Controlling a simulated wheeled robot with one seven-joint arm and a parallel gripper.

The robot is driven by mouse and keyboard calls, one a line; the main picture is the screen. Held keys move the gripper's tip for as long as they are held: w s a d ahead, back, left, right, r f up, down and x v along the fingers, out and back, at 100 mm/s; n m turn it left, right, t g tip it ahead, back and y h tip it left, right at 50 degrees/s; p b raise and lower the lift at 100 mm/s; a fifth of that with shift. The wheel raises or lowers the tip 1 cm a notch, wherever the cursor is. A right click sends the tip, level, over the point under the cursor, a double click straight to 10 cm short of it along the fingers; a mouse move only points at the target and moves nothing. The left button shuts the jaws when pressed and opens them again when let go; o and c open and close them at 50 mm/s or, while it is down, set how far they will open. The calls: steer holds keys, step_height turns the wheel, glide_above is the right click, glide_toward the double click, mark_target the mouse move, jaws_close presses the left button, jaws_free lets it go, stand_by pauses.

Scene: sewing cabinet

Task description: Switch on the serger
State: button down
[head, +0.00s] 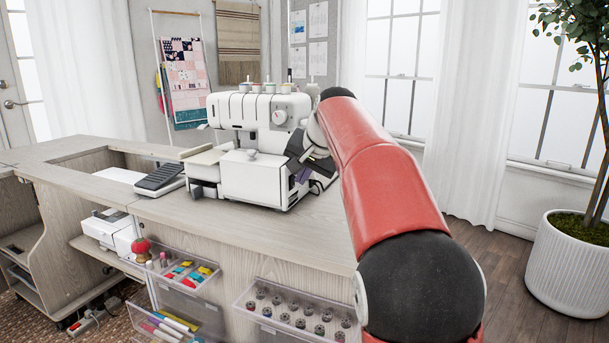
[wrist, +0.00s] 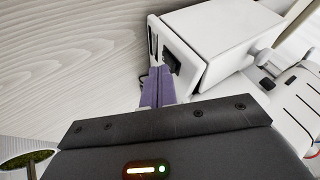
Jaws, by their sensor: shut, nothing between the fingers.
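The white serger (head: 240,170) stands on the cabinet top, with thread cones above it. In the wrist view, the serger's white housing (wrist: 215,40) has a black switch (wrist: 171,62) set in its side, near the lower end. My gripper (wrist: 160,70) is shut and empty, its purple fingers side by side with their tips right by the switch. I cannot tell whether they touch it. In the head view, my gripper (head: 303,174) is at the serger's right side, partly covered by my arm. The switch is hidden there. No lit lamp shows on the serger.
The wood cabinet top (head: 250,230) is clear in front of the serger. Open drawers of bobbins (head: 290,312) and clips (head: 185,275) stick out at the front. A potted plant (head: 570,265) stands at the right.

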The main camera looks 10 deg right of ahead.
steer(key=shift+w+a+r+p, duration=0.15)
steer(key=shift+w+a+p, duration=0.1)
steer(key=shift+p, duration=0.15)
steer(key=shift+r, duration=0.1)
steer(key=shift+r+p, duration=0.7)
steer(key=shift+p, duration=0.2)
steer(key=shift+s, duration=0.1)
